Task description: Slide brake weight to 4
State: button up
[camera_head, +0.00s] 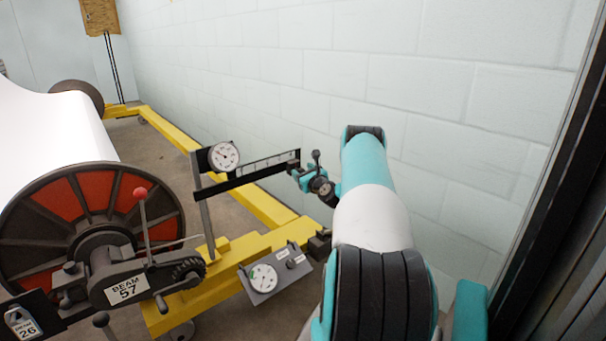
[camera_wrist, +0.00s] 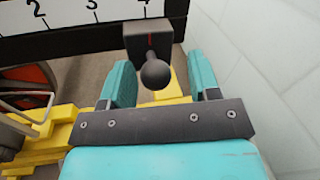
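In the head view, my gripper (camera_head: 308,178) is at the right end of the scale bar (camera_head: 240,178).
A round gauge (camera_head: 224,156) stands by the bar's left end, and a gauge box (camera_head: 263,279) sits below. A warp beam with a red and black flange (camera_head: 95,190) and a red-knobbed lever (camera_head: 140,193) is at left. A pale block wall (camera_head: 480,120) stands close behind the arm.

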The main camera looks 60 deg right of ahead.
jog(key=shift+s, duration=0.1)
jog(key=b+v, duration=1.3)
jog(key=v, duration=0.4)
jog(key=shift+b, duration=0.3)
jog(key=shift+s, duration=0.1)
